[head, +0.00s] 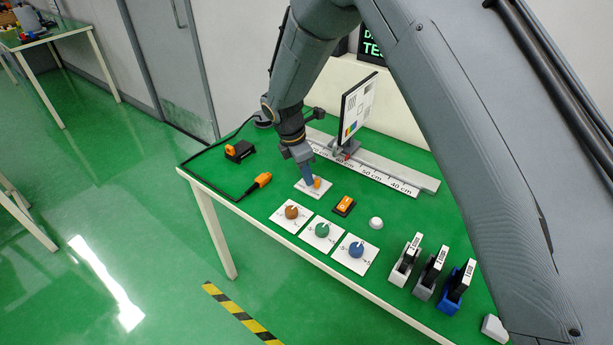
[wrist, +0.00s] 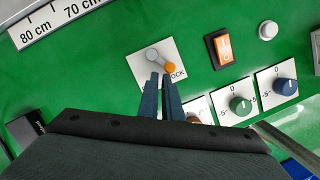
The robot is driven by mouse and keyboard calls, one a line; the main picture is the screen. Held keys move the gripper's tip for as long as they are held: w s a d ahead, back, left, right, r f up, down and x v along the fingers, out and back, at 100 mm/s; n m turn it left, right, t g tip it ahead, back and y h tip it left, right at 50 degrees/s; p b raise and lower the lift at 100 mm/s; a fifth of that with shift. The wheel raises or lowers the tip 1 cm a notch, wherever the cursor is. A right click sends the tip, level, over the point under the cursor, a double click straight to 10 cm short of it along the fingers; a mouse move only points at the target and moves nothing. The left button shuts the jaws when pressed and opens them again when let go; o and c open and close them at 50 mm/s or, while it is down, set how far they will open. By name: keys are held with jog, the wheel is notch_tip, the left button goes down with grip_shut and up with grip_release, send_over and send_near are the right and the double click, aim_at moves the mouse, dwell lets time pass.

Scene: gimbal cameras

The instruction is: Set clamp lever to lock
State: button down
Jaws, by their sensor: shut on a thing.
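The clamp lever is a grey arm (wrist: 160,60) with an orange knob (wrist: 170,68) on a white plate (wrist: 138,66). In the wrist view the lever slants down and right from its pivot, and its knob lies beside a label of which "OCK" shows. My gripper (wrist: 163,78) has its two fingers close together at the knob end, shut on the lever; the fingers hide part of the plate. In the head view my gripper (head: 307,180) reaches down to the plate (head: 326,193), with the orange knob (head: 317,183) at its fingertips.
A rail with a centimetre scale (head: 405,187) and a test-chart board (head: 358,108) stand behind the plate. An orange rocker switch (head: 344,205), a white button (head: 376,223) and three dials (head: 322,230) are close in front. An orange plug with cable (head: 262,180) lies left.

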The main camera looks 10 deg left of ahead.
jog(key=shift+w, duration=0.15)
jog(key=s+a, duration=0.1)
jog(key=s+a+r, duration=0.1)
jog(key=s+a, duration=0.1)
jog(key=shift+a+r, duration=0.15)
jog(key=shift+a, duration=0.15)
jog(key=b+v, duration=0.2)
jog(key=v, duration=0.6)
jog(key=shift+s+d+r+b, duration=0.15)
jog(key=shift+s+r+b, duration=0.1)
jog(key=shift+r+b, duration=0.05)
jog(key=shift+d, duration=0.1)
